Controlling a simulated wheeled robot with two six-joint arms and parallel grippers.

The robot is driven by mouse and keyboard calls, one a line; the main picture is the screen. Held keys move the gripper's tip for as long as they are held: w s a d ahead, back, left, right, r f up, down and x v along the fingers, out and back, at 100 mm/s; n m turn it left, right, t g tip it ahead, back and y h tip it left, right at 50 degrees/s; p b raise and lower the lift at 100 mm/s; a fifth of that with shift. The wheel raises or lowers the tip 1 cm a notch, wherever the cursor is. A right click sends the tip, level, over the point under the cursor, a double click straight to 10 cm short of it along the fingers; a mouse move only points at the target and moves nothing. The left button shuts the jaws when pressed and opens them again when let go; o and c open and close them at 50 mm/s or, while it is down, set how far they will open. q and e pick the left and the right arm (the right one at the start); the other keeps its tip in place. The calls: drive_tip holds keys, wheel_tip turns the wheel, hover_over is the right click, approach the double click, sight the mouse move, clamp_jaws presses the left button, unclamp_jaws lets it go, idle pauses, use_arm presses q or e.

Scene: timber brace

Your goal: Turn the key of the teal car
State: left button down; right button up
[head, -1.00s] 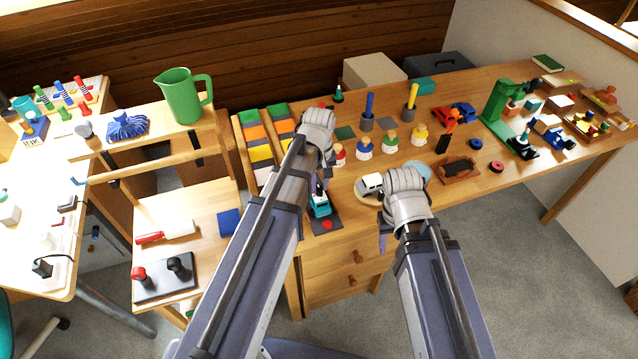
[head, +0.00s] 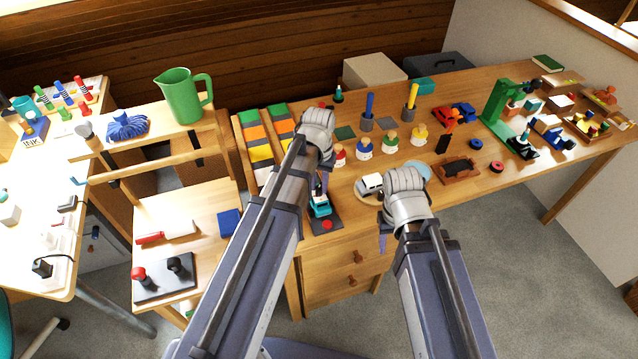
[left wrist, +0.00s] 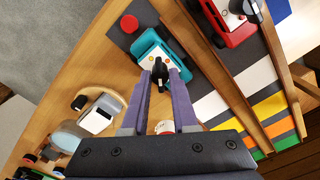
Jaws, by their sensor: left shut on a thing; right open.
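The teal car (head: 319,206) sits on a dark plate with a red button (head: 327,225) at the table's front left. In the left wrist view the teal car (left wrist: 150,45) has a white top, and a black key (left wrist: 160,71) stands up from it. My left gripper (left wrist: 160,78) is shut on the key, one purple finger on each side. In the head view my left gripper (head: 322,186) is partly hidden by its own arm. My right gripper (head: 383,238) is open at the table's front edge, right of the teal car; its wrist hides most of it.
A white toy vehicle (head: 370,184) on a round wooden board stands right of the teal car. Several peg figures (head: 363,149) stand behind. A tray of coloured tiles (head: 262,153) lies to the left. A red and white object (left wrist: 232,24) is across the wooden rail.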

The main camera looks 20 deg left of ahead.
sight(319, 187)
use_arm(q)
drive_tip(key=m, duration=0.6)
drive_tip(key=shift+m, duration=0.3)
drive_tip(key=m, duration=0.5)
drive_tip(key=shift+m, duration=0.4)
drive_tip(key=c, duration=0.7)
unclamp_jaws()
drive_tip(key=shift+r, duration=0.1)
wheel_tip(319, 187, up, 8)
drive_tip(key=p, duration=0.8)
drive_tip(key=shift+f, duration=0.2)
